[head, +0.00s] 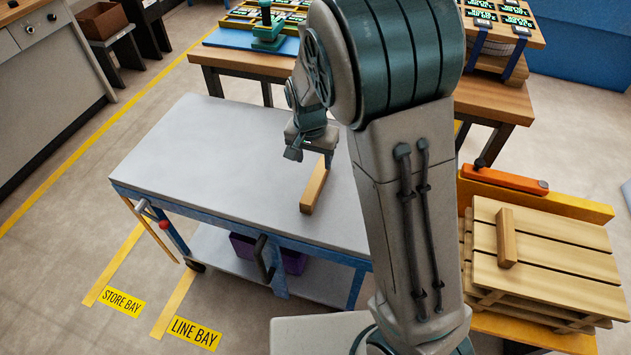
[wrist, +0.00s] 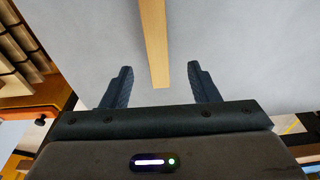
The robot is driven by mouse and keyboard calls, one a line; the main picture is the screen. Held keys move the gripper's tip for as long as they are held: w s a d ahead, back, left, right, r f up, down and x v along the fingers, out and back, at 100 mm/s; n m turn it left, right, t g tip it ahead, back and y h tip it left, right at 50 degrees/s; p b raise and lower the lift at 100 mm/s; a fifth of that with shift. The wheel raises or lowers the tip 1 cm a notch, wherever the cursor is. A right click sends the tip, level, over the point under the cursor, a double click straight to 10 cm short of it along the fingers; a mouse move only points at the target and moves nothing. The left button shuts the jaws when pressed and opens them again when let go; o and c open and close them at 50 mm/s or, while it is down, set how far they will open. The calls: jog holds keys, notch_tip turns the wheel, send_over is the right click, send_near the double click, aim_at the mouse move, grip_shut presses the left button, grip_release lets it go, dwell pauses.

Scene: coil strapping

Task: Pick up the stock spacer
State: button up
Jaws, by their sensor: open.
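The stock spacer is most likely the plain wooden bar (head: 314,190) lying on the grey top of the cart (head: 200,150). In the wrist view the wooden bar (wrist: 154,45) runs from the top edge down to between the fingertips. My gripper (head: 312,152) hangs over the cart top at the far end of the bar; in the wrist view my gripper (wrist: 160,82) is open, with one dark finger on each side of the bar's near end and a gap on both sides. Whether the fingers are level with the bar is hard to tell.
A similar wooden block (head: 506,238) lies on stacked wooden pallets (head: 560,262) at the right. A wooden table (head: 225,58) with a blue mat stands behind the cart. The cart top is otherwise clear. A purple bin (head: 290,262) sits on the cart's lower shelf.

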aim_at(316, 179)
jog(key=f, duration=0.4)
jog(key=shift+w+d+f, duration=0.15)
jog(key=shift+w, duration=0.1)
jog(key=f, duration=0.5)
jog(key=shift+d, duration=0.2)
jog(key=c, duration=1.2)
